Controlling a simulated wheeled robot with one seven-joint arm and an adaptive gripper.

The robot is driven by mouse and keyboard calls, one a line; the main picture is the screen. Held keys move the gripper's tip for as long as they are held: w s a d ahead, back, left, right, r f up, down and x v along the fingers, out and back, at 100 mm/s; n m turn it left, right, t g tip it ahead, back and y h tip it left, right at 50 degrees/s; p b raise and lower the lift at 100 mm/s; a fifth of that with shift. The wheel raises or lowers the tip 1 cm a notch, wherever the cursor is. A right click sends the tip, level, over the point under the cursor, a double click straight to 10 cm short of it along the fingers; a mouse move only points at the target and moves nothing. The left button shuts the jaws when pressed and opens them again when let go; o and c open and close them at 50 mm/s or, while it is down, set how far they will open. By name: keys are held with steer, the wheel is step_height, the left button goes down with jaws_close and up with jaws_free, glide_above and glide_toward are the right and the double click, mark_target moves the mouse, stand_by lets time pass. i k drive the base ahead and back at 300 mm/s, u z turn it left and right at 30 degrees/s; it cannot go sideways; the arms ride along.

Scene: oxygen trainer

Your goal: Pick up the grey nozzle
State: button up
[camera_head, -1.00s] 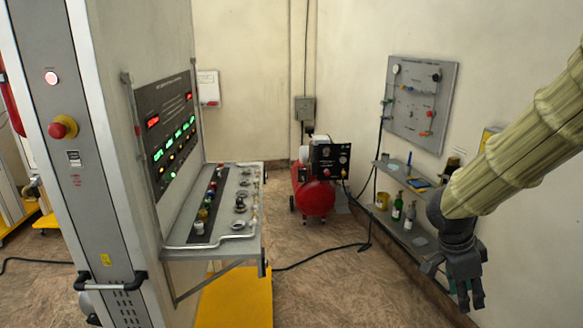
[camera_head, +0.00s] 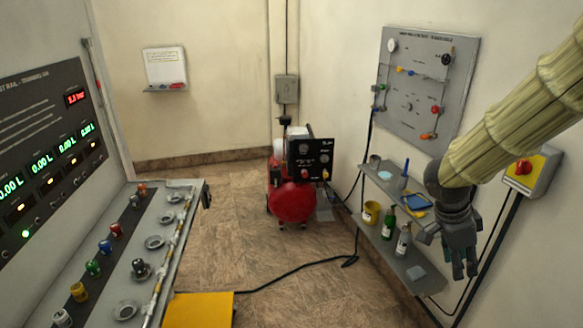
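A row of small coloured nozzles stands on the sloping console panel (camera_head: 190,220) at the left. A pale grey nozzle (camera_head: 62,318) is at the near end, cut by the bottom edge of the picture. A darker greyish nozzle (camera_head: 135,201) stands near the far end of the row. A dark metallic piece (camera_head: 139,268) sits at one of the ring sockets; I cannot tell which of these is the task's grey nozzle. My gripper (camera_head: 450,258) hangs at the right, far from the console, with its fingers apart and nothing seen between them.
A red compressor (camera_head: 293,201) stands on the floor at the back. Wall shelves (camera_head: 405,265) with bottles and a yellow cup (camera_head: 371,213) are beside my gripper. A hose (camera_head: 300,266) crosses the open floor. A yellow platform (camera_head: 200,309) lies below the console.

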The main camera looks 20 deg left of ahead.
mark_target(134, 199)
steer(key=i, duration=1.9)
steer(key=u, duration=3.2)
steer(key=i, duration=0.5)
